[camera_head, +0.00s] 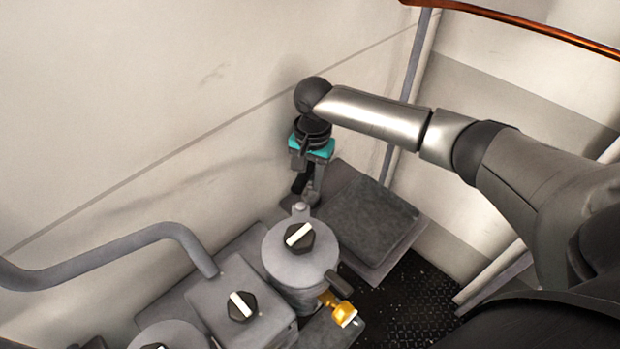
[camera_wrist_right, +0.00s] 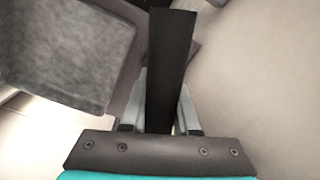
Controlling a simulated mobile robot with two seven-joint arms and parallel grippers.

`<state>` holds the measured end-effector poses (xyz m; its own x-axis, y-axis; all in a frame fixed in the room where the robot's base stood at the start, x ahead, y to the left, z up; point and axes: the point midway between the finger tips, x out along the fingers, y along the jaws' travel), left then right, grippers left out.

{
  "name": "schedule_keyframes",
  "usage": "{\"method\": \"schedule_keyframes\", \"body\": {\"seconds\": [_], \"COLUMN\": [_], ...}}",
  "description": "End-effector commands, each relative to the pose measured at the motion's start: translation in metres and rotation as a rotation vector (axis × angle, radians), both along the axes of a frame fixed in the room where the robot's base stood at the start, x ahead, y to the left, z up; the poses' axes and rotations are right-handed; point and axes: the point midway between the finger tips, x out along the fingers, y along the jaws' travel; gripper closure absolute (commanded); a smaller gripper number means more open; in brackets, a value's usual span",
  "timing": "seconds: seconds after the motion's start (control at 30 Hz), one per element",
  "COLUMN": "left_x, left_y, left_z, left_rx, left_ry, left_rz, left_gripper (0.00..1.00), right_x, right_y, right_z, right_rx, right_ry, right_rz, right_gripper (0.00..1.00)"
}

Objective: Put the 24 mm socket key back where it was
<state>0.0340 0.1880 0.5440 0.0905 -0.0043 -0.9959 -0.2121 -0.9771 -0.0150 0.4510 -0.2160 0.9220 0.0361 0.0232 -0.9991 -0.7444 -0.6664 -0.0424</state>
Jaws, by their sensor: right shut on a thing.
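My right gripper (camera_head: 311,192) points down beside the wall, below a teal band on my wrist. It is shut on a dark straight bar, which I take to be the 24 mm socket key (camera_wrist_right: 168,65). In the right wrist view the bar runs up the picture from between the two grey fingers (camera_wrist_right: 160,115). In the head view only a short dark piece shows beside the fingers, and the socket end cannot be made out. The key's storage place cannot be identified. My left gripper is not in view.
A grey box with a dark textured top (camera_head: 372,222) stands right of the gripper, close by. A round grey housing with a black knob (camera_head: 290,262) stands in front, with a brass fitting (camera_head: 342,312) beside it. A bent grey pipe (camera_head: 110,262) runs at left. Black tread-plate floor (camera_head: 410,305) lies right.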

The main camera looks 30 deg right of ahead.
Motion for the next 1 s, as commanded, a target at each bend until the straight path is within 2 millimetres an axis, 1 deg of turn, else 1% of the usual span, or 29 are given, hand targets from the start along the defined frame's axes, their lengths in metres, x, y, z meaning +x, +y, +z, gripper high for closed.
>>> {"method": "schedule_keyframes", "body": {"seconds": [0.1,0.13,0.3,0.4,0.63,0.73,0.87,1.0], "left_x": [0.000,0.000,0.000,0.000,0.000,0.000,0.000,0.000], "left_y": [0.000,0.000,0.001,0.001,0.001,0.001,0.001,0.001], "left_z": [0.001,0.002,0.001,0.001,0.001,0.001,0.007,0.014], "left_rx": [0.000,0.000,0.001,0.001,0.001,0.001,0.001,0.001], "left_ry": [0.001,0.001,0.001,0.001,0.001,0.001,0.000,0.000], "left_rz": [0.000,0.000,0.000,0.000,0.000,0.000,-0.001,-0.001], "left_gripper": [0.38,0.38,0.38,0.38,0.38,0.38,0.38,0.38], "right_x": [0.000,0.000,0.000,0.000,0.000,0.000,0.000,-0.001], "right_y": [0.000,0.000,0.000,0.000,0.000,0.000,-0.001,-0.001], "right_z": [-0.001,-0.002,-0.002,-0.002,-0.002,0.003,0.024,0.056], "right_rx": [0.001,0.000,0.000,0.000,0.000,0.000,0.001,0.002], "right_ry": [-0.001,0.001,0.000,0.000,0.000,-0.001,-0.003,-0.004], "right_rz": [-0.001,-0.001,-0.001,-0.001,-0.001,0.000,0.000,-0.001], "right_gripper": [1.00,0.70,0.51,0.41,0.41,0.41,0.41,0.41]}}
